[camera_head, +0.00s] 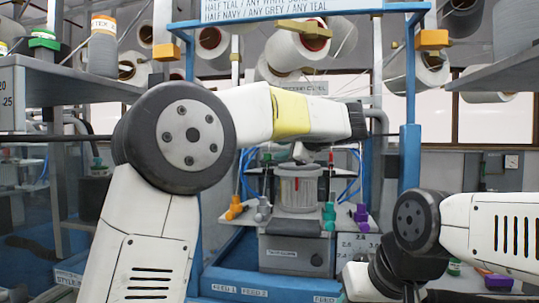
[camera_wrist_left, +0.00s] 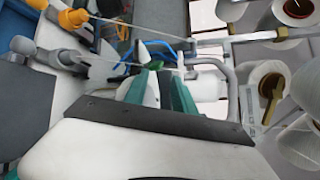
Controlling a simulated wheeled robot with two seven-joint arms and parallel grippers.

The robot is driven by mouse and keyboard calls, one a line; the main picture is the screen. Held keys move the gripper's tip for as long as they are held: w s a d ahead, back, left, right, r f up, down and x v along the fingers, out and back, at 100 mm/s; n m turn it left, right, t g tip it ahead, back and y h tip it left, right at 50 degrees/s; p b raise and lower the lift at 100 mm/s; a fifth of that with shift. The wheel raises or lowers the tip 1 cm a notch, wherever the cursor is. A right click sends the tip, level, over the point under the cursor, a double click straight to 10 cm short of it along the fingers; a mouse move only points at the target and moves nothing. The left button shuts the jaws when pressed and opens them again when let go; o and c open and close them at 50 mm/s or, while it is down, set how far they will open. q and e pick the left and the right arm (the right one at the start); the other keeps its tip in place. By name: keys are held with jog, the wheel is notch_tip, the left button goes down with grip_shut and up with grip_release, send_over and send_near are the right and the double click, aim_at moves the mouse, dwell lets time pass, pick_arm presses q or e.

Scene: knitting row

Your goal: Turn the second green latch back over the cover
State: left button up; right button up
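The knitting machine's clear cylinder cover (camera_head: 298,188) stands at the centre of the head view, below my left forearm. I cannot pick out the second green latch for certain; a teal-green knob (camera_head: 328,216) shows at the cover's right front. My left arm reaches across in front of the machine, and its gripper is mostly hidden in the head view. In the left wrist view two teal fingers of my left gripper (camera_wrist_left: 159,82) stand out past the dark edge with a narrow gap between them. I see nothing clearly held. My right gripper does not show clearly.
An orange knob (camera_head: 236,208), a grey knob (camera_head: 263,209) and a purple knob (camera_head: 361,216) surround the cover. Blue posts (camera_head: 410,170) frame the machine. Yarn cones (camera_head: 296,50) hang above, and shelves flank both sides. My right arm is at the lower right.

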aim_at(267, 161)
pick_arm(q)
jog(key=w+a+m, duration=0.1)
jog(key=w+m, duration=0.1)
jog(key=m, duration=0.2)
jog(key=w+a+f+m+g+h, duration=0.1)
jog(key=w+m, duration=0.1)
jog(key=m, duration=0.3)
jog(key=w+a+m, duration=0.2)
jog(key=m, duration=0.2)
jog(key=shift+w+f+m, duration=0.3)
jog(key=shift+w+f, duration=0.05)
grip_shut()
